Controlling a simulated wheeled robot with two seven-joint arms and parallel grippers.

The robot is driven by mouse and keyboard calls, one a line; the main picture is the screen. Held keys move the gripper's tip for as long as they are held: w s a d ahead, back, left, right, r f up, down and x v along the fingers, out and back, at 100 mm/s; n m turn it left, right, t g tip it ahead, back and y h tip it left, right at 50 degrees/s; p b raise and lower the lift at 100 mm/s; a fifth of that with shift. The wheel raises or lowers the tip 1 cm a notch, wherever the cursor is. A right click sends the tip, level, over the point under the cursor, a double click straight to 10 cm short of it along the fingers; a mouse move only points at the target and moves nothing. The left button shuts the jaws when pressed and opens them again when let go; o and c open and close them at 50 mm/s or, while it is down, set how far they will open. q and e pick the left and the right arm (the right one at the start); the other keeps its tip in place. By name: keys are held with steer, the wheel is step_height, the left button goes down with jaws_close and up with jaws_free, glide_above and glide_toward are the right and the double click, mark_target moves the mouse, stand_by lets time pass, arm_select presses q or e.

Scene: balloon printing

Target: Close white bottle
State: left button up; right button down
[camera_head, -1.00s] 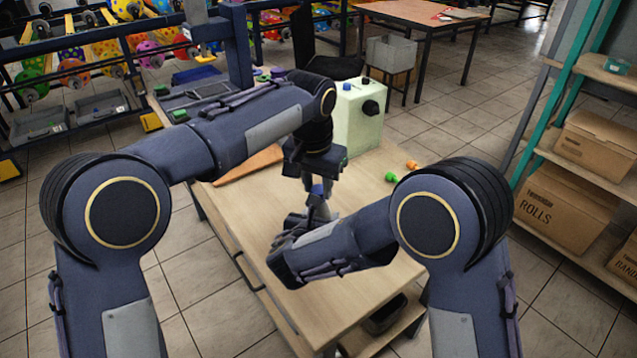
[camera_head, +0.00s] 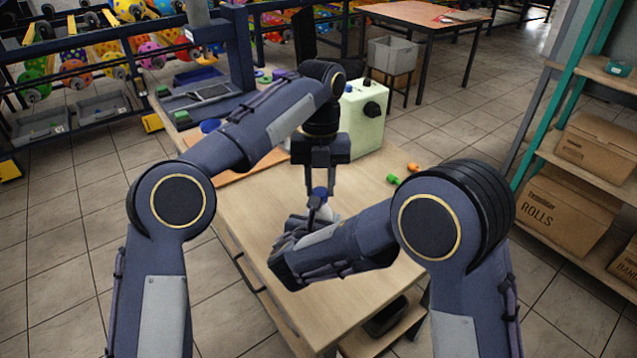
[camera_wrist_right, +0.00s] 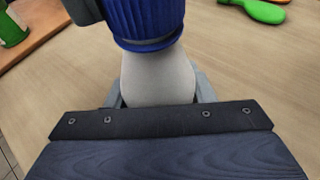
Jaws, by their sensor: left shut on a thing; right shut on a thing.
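The white bottle (camera_wrist_right: 158,78) stands between the fingers of my right gripper (camera_wrist_right: 158,98) in the right wrist view, with the blue cap (camera_wrist_right: 145,20) at its neck. In the head view the blue cap (camera_head: 320,192) shows between the fingertips of my left gripper (camera_head: 318,192), which points down from above and is shut on it. The white bottle (camera_head: 326,212) is mostly hidden there behind my right wrist. My right gripper is shut around the bottle's body. I cannot tell how tightly the cap sits.
The wooden table (camera_head: 350,300) is clear in front. A pale green machine (camera_head: 361,118) stands behind the grippers. Small green (camera_head: 393,179) and orange (camera_head: 413,167) items lie at right. A brown board (camera_head: 233,172) lies behind my left arm. Shelves with boxes (camera_head: 574,205) stand at far right.

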arm_select(q)
steer(key=m, duration=0.5)
steer(key=shift+d+y, duration=0.1)
steer(key=shift+y, duration=0.3)
steer(key=o, duration=0.9)
steer(key=shift+o, duration=0.2)
steer(key=shift+r, duration=2.25)
steer(key=shift+c, duration=0.4)
